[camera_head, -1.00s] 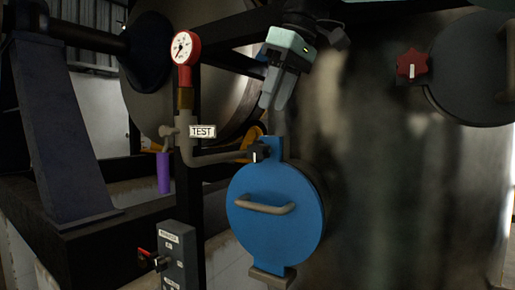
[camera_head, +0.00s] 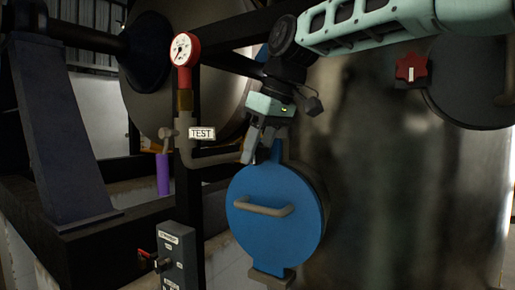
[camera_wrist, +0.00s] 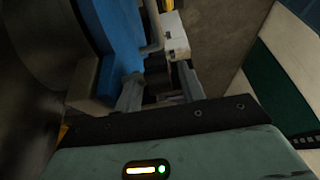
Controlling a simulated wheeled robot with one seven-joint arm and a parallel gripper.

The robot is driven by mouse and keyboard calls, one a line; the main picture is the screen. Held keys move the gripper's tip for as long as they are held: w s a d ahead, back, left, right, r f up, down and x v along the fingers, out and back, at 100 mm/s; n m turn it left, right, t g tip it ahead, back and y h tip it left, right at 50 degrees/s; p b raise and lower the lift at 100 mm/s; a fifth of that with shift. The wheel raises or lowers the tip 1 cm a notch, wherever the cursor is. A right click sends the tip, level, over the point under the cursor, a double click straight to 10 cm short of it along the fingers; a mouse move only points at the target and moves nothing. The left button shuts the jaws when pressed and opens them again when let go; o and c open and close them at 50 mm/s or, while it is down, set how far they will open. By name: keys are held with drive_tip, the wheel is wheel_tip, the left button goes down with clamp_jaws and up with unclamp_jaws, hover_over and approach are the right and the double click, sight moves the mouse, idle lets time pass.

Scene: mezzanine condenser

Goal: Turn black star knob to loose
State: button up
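The blue round hatch (camera_head: 285,215) with a tan handle (camera_head: 263,208) sits at the centre of the head view. The black knob at its top is hidden behind my gripper (camera_head: 256,155) in that view. My gripper points down at the hatch's top edge, fingers apart around the knob's place. In the wrist view the two fingers of my gripper (camera_wrist: 160,92) stand apart, with a dark shape, probably the black knob (camera_wrist: 156,74), between them. Whether the fingers touch it is unclear. The blue hatch (camera_wrist: 108,30) also shows there.
A red gauge (camera_head: 184,48) on a pipe, a TEST tag (camera_head: 202,133) and a purple-handled valve (camera_head: 163,173) are left of my gripper. A grey switch box (camera_head: 178,255) stands lower left. A red star knob (camera_head: 411,68) is at the upper right.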

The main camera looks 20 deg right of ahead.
clamp_jaws()
drive_tip(key=shift+r+p, duration=0.1)
drive_tip(key=shift+p, duration=0.25)
drive_tip(key=g+p, duration=0.1)
drive_tip(key=p, duration=0.1)
drive_tip(key=h+p, duration=0.1)
drive_tip(key=p, duration=0.2)
drive_tip(key=shift+w+a+r+g, duration=0.1)
drive_tip(key=shift+r+g, duration=0.3)
drive_tip(key=g+h+p, duration=0.1)
drive_tip(key=g+p, duration=0.1)
drive_tip(key=p, duration=0.4)
drive_tip(key=shift+w+h, duration=0.1)
drive_tip(key=shift+h, duration=0.3)
drive_tip(key=g+h+p, duration=0.1)
drive_tip(key=p, duration=0.1)
drive_tip(key=g+h+p, duration=0.1)
drive_tip(key=p, duration=0.2)
drive_tip(key=shift+w+a+f+g, duration=0.15)
drive_tip(key=shift+f+g, duration=0.15)
drive_tip(key=shift+g, duration=0.1)
drive_tip(key=shift+f+g+h+p, duration=0.4)
drive_tip(key=shift+g+h+p, duration=0.4)
drive_tip(key=shift+g, duration=0.3)
